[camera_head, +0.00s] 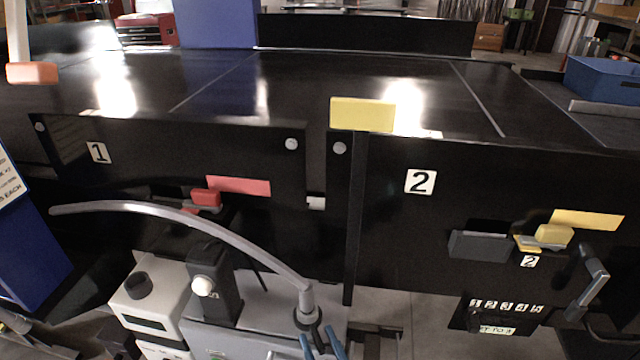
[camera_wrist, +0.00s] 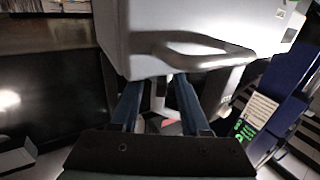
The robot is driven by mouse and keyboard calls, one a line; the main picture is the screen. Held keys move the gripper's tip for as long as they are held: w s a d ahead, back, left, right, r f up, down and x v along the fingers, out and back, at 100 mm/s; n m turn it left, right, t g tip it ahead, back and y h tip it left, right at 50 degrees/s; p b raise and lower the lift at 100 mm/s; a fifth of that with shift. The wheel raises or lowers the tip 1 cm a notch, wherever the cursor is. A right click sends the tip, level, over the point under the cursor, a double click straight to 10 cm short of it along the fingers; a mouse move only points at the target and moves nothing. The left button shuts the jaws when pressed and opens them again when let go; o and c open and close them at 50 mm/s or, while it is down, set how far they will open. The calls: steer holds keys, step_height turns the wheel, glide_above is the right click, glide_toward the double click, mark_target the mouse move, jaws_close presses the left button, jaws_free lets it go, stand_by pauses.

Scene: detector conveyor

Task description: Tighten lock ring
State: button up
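My gripper (camera_head: 318,342) shows at the bottom middle of the head view as two blue fingers just below a dark collar (camera_head: 308,316). The collar sits at the lower end of a curved grey tube (camera_head: 220,232). It may be the lock ring, but no ring is labelled or clear. In the wrist view my gripper (camera_wrist: 158,88) has its two blue fingers apart, with a visible gap between them. A pale narrow part shows beyond the gap. I cannot tell whether the fingers touch the collar.
A black conveyor with panels 1 (camera_head: 99,153) and 2 (camera_head: 420,182) fills the background. A white-and-grey machine (camera_head: 150,310) stands below the tube. A pale housing with a handle (camera_wrist: 205,55) is close ahead in the wrist view. A blue bin (camera_head: 603,78) is at right.

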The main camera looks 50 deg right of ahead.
steer(key=b+v, duration=0.2)
steer(key=v, duration=1.1)
steer(key=shift+b, duration=0.35)
steer(key=shift+w+a, duration=0.1)
steer(key=shift+a, duration=0.1)
